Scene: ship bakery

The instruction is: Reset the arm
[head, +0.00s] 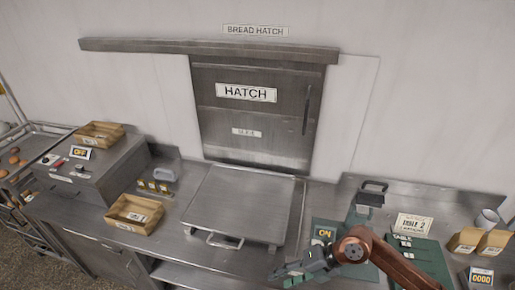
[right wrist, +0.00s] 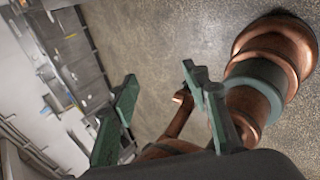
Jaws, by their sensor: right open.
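My right gripper (head: 290,273) is low in the head view, in front of the counter's front edge and right of the steel tray-like plate. Its copper arm (head: 395,262) comes in from the lower right. In the right wrist view the green fingers of the gripper (right wrist: 160,92) stand apart, with nothing between them. Behind them are the speckled floor and copper links of my own. My left gripper is in neither view.
A shut steel hatch (head: 250,125) is in the back wall. The steel plate (head: 238,205) lies before it. A green mat with cards (head: 420,258), a white mug (head: 487,219) and a counter reading 0000 (head: 481,276) are right.

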